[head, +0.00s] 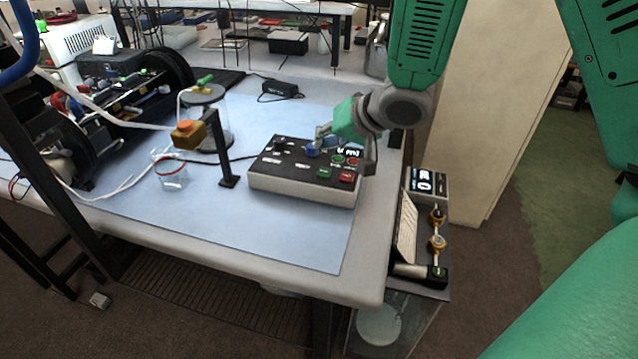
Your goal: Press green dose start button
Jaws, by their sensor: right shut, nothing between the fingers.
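A control box (262,180) with a black sloped top and light sides sits near the front right of the table. On its panel are a green button (324,173), a red button (347,177) to its right, and a blue knob (313,151) behind. Small lit indicators show behind the buttons. My right gripper (324,136) is shut and empty, reaching in from the upper right over the back right of the box. Its tips are near the blue knob, behind the green button; contact is unclear. The green button is in plain sight. My left gripper is not in view.
A glass beaker (171,171) and a black stand (227,182) with an orange-topped block (188,133) are left of the box. A glass cylinder (218,132) stands behind. A small instrument (428,185) is beyond the table's right edge. The blue mat (270,235) before the box is clear.

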